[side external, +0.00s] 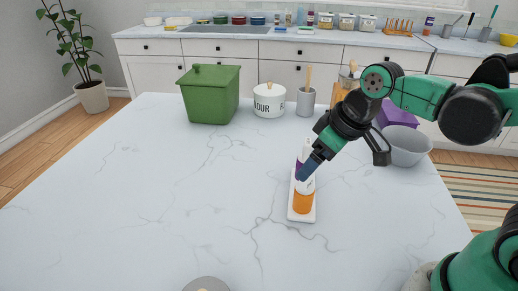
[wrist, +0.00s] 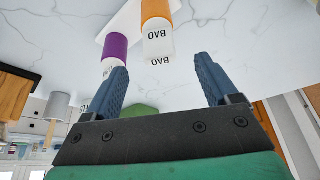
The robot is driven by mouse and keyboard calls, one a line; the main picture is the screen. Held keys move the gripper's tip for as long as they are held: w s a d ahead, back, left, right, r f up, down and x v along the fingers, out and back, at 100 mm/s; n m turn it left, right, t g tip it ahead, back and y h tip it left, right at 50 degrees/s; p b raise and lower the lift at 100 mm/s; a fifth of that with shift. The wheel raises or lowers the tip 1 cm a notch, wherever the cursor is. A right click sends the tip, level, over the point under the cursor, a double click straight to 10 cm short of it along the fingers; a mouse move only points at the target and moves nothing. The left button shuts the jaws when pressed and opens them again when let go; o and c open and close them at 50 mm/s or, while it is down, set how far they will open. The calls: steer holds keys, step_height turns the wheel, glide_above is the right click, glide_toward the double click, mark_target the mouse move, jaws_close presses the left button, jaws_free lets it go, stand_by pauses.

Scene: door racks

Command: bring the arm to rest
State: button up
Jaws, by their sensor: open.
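My gripper (side external: 310,167) is over the table by a small white tray (side external: 301,216). In the wrist view its two blue fingers (wrist: 160,68) are spread apart with nothing held between them. An orange-and-white container (side external: 303,202) stands on the tray, its lettered white part just beyond the fingertips in the wrist view (wrist: 158,38). A purple-and-white container (side external: 299,168) stands behind it, partly hidden by my gripper in the side view; it also shows in the wrist view (wrist: 115,46). I cannot tell whether a finger touches either container.
A green lidded bin (side external: 210,95), a white flour canister (side external: 269,102) and a grey utensil cup (side external: 305,101) stand along the far edge. A grey bowl (side external: 406,146) and a purple box (side external: 396,113) are at right. The table's left and middle are clear.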

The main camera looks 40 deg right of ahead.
steer(key=shift+s+d+r+m+t+h, duration=0.2)
steer(key=shift+s+d+r+m+t, duration=0.1)
steer(key=shift+d+m+t, duration=0.2)
steer(key=shift+s+d+r+m+t+h, duration=0.25)
steer(key=shift+d+r+m+t, duration=0.1)
steer(key=shift+d+m, duration=0.15)
steer(key=shift+s+d+r+m+t+h, duration=0.15)
steer(key=shift+s+d+r+m+t, duration=0.15)
steer(key=shift+d+m+t, duration=0.2)
